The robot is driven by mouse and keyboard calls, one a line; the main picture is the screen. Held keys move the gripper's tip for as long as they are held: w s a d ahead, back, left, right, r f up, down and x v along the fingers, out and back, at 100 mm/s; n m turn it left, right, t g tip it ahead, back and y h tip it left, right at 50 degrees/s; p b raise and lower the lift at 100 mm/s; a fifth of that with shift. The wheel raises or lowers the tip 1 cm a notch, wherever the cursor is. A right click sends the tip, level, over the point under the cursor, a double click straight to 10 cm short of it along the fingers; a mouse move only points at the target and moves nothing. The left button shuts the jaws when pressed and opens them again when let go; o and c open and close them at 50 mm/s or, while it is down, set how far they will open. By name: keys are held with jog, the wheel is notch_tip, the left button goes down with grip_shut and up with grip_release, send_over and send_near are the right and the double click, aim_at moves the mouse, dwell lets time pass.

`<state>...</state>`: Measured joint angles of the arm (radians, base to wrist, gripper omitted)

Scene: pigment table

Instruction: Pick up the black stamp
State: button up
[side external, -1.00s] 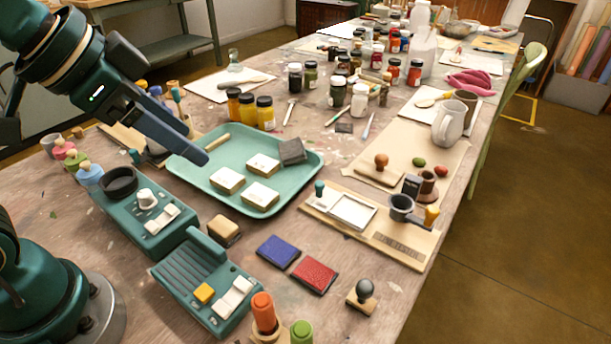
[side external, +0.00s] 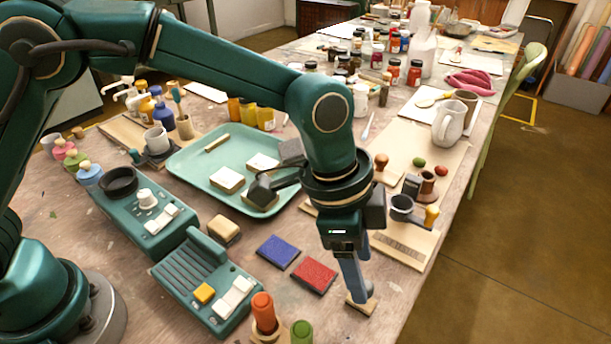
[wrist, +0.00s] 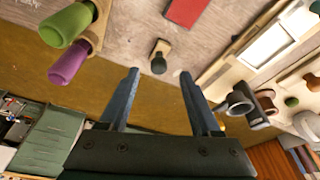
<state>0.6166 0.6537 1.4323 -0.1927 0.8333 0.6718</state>
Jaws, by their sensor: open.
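The black stamp has a dark rounded handle on a small wooden base. In the side view its base (side external: 364,306) shows near the table's front right edge, and my gripper (side external: 358,288) hides most of its handle. In the wrist view the black stamp (wrist: 158,62) lies just beyond the gap between the fingertips, roughly centred. My gripper (wrist: 158,74) is open and empty, pointing down at the stamp. Whether a finger touches it I cannot tell.
A red ink pad (side external: 314,275) and a blue ink pad (side external: 278,251) lie left of the stamp. Orange (side external: 263,308) and green (side external: 302,332) handles stand at the front. A wooden board (side external: 410,248) with tools lies behind, to the right.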

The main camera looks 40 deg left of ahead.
jog(key=shift+x, duration=2.5)
jog(key=shift+s, duration=0.1)
grip_shut()
